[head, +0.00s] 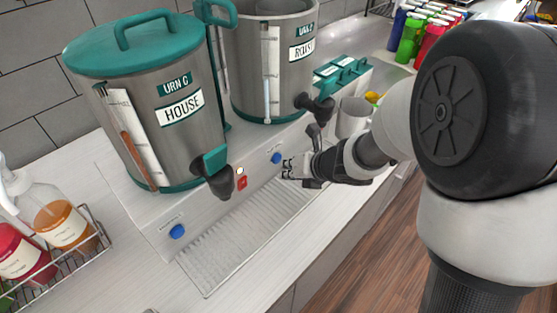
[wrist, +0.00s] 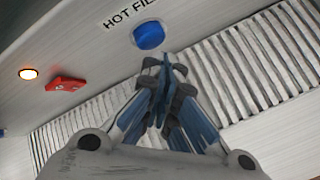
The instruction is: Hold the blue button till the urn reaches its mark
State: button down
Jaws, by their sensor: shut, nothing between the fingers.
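The urn marked ROAST (head: 262,75) stands at the back with its lid off to one side; its sight tube (head: 268,85) looks pale, and I cannot make out a level. The urn marked HOUSE (head: 150,110) stands left, lidded, with brown liquid in its tube. A blue button (head: 275,158) is on the panel below the ROAST urn. A blue button (wrist: 149,36) labelled HOT FILL shows in the wrist view. A second blue button (head: 177,231) is under the HOUSE urn. My gripper (head: 286,170) is shut and empty, fingertips (wrist: 168,64) just short of the blue button.
A ribbed drip tray (head: 235,240) lies below. Black taps (head: 221,182) overhang the panel. Bottles in a rack (head: 90,235) stand left.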

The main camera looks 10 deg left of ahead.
jog(key=shift+d, duration=0.1)
jog(key=shift+s+d+b, duration=0.15)
jog(key=shift+s+d, duration=0.65)
jog(key=shift+d, duration=0.2)
jog(key=shift+s+d+b, duration=0.15)
jog(key=shift+s+d, duration=0.65)
jog(key=shift+d, duration=0.2)
